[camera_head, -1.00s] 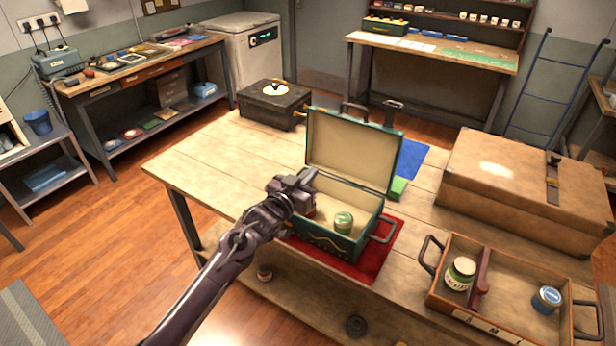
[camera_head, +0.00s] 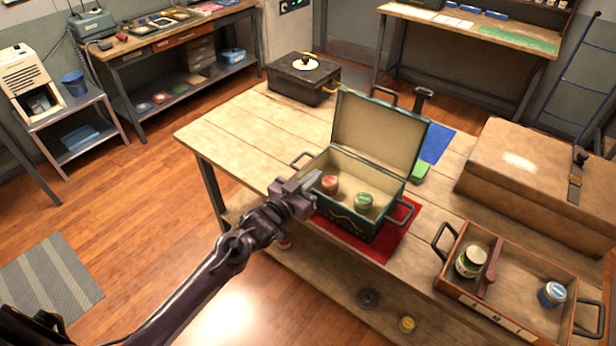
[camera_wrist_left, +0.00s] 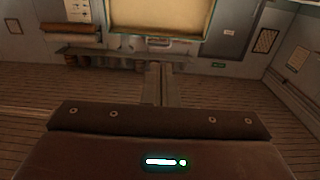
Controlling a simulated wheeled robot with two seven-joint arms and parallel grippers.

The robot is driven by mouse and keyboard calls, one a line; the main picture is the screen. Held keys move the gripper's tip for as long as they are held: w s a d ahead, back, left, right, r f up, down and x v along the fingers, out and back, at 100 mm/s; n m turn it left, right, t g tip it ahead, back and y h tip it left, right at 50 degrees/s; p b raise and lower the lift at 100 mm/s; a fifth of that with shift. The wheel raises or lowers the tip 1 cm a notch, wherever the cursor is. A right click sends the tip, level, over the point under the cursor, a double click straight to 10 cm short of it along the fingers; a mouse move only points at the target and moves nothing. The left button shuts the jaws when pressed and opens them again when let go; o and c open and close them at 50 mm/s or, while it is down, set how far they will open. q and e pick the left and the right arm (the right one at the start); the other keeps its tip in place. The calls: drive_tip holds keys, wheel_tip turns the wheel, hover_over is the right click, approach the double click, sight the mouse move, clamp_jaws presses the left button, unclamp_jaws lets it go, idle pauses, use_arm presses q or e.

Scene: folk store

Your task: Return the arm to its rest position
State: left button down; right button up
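My left gripper (camera_head: 312,183) is by the left front edge of the open green case (camera_head: 362,223), empty. In the left wrist view its two fingers (camera_wrist_left: 162,84) lie side by side with nothing between them. The case stands with its lid up on a red mat (camera_head: 392,243). A red-topped jar (camera_head: 329,184) and a green-topped jar (camera_head: 364,201) stand inside it. My right gripper is not in view.
The wooden workbench (camera_head: 225,131) also bears a black box (camera_head: 300,82), a large brown case (camera_head: 520,175) and an open wooden tray (camera_head: 520,325) with two jars.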

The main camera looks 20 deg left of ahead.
use_arm(q)
drive_tip(key=shift+p+v, duration=0.3)
drive_tip(key=shift+v, duration=0.55)
drive_tip(key=s+a+f+n+g+y+b, duration=0.1)
drive_tip(key=s+a+f+g+y+b, duration=0.15)
drive_tip(key=s+f, duration=0.7)
drive_tip(key=s+a+f+g+y+b, duration=0.1)
drive_tip(key=s+f+g, duration=0.15)
drive_tip(key=f, duration=1.45)
drive_tip(key=s+a+f+n+g+y+b, duration=0.1)
drive_tip(key=s+a+f+g+b, duration=0.3)
drive_tip(key=f, duration=1)
drive_tip(key=s+f+g, duration=0.2)
drive_tip(key=s+f, duration=0.4)
drive_tip(key=s, duration=0.5)
drive_tip(key=s+d+f+g+y+b, duration=0.1)
drive_tip(key=s+f+g, duration=0.1)
drive_tip(key=s+f, duration=0.4)
drive_tip(key=s+d+f+g+b, duration=0.1)
drive_tip(key=s+f+g, duration=0.2)
drive_tip(key=s, duration=1.3)
wheel_tip(320, 180, down, 4)
drive_tip(key=shift+s+r+y, duration=0.1)
drive_tip(key=shift+s+y, duration=0.1)
drive_tip(key=shift+y, duration=0.15)
